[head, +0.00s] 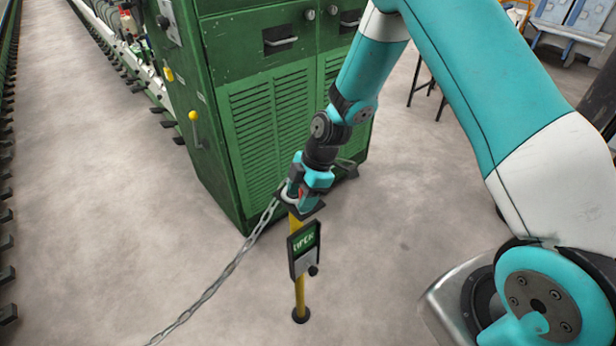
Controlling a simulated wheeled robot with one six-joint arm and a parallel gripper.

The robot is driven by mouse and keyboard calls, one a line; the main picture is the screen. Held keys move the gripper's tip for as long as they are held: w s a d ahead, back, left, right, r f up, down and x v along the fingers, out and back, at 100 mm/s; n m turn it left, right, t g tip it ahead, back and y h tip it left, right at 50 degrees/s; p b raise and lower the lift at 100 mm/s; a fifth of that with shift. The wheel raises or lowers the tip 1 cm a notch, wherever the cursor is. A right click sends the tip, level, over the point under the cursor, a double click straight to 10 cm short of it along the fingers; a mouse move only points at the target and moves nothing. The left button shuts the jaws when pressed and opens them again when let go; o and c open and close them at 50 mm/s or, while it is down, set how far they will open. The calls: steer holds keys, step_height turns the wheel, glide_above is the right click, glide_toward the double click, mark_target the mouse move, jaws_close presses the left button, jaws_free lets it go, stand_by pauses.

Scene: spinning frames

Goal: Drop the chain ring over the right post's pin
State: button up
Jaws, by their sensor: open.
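The right post (299,289) is a thin yellow upright on a small dark round base, with a dark sign (304,248) with green on its front. My gripper (303,204) is at the top of the post, with its jaws open there. The grey ring (288,194) at the end of the chain (238,258) shows at the left side of my gripper, beside the post's top. The chain runs from it down to the lower left and out of the picture. The pin is hidden by my gripper, so I cannot tell whether the ring is around it.
A green machine cabinet (270,115) with louvred doors stands close behind the post. A row of spinning machinery (130,50) runs back at the upper left. Dark stool legs (428,85) stand at the upper right. Bare concrete floor lies left and right of the post.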

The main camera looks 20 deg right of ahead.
steer(key=b+v, duration=0.2)
steer(key=v, duration=1.5)
steer(key=shift+b, duration=0.3)
steer(key=s+a+r+m, duration=0.3)
steer(key=s+m, duration=0.1)
steer(key=s, duration=0.4)
steer(key=s+a+r+m, duration=0.3)
steer(key=s, duration=0.5)
steer(key=s+a+r+m, duration=0.3)
steer(key=s+m, duration=0.1)
steer(key=s, duration=0.4)
steer(key=shift+a+m, duration=0.3)
steer(key=shift+a, duration=0.05)
